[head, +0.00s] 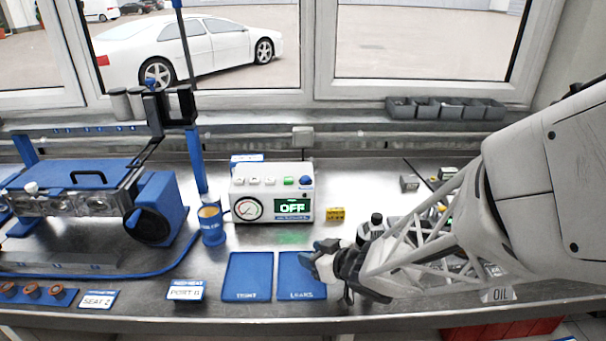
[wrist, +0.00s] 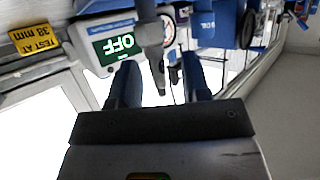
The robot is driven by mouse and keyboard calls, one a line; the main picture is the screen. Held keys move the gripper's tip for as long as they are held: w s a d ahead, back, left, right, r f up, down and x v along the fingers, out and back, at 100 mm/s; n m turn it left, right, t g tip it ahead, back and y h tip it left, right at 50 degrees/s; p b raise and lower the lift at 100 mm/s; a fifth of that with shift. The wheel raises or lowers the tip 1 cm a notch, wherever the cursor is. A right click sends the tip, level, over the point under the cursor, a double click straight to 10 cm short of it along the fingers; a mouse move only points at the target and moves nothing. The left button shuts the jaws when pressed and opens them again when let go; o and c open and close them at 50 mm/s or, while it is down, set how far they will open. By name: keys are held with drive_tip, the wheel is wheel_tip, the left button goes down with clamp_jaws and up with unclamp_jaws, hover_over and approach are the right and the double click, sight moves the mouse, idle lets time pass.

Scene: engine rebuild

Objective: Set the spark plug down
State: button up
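My gripper (head: 318,258) is above the blue mat marked LEAKS (head: 302,288) in the head view, right of the mat marked TIGHT (head: 247,278). In the wrist view, its two dark blue fingers (wrist: 160,75) stand apart. A slim grey and dark thing, likely the spark plug (wrist: 149,32), shows between and beyond them. Light shows on both sides of its narrow part, and whether the fingers touch it is unclear. In the head view I cannot make out the plug at the gripper.
A white tester (head: 271,192) reading OFF stands behind the mats, with a blue cup (head: 211,222) to its left. A POST 6 card (head: 185,291) lies left of the mats.

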clamp_jaws()
drive_tip(key=shift+r, duration=0.1)
drive_tip(key=shift+r, duration=0.8)
wheel_tip(320, 180, up, 2)
drive_tip(key=shift+s, duration=0.15)
drive_tip(key=s+d+r, duration=0.1)
drive_tip(key=s+d, duration=0.3)
drive_tip(key=s, duration=1.1)
drive_tip(key=shift+s+d+r, duration=0.1)
idle(0.3)
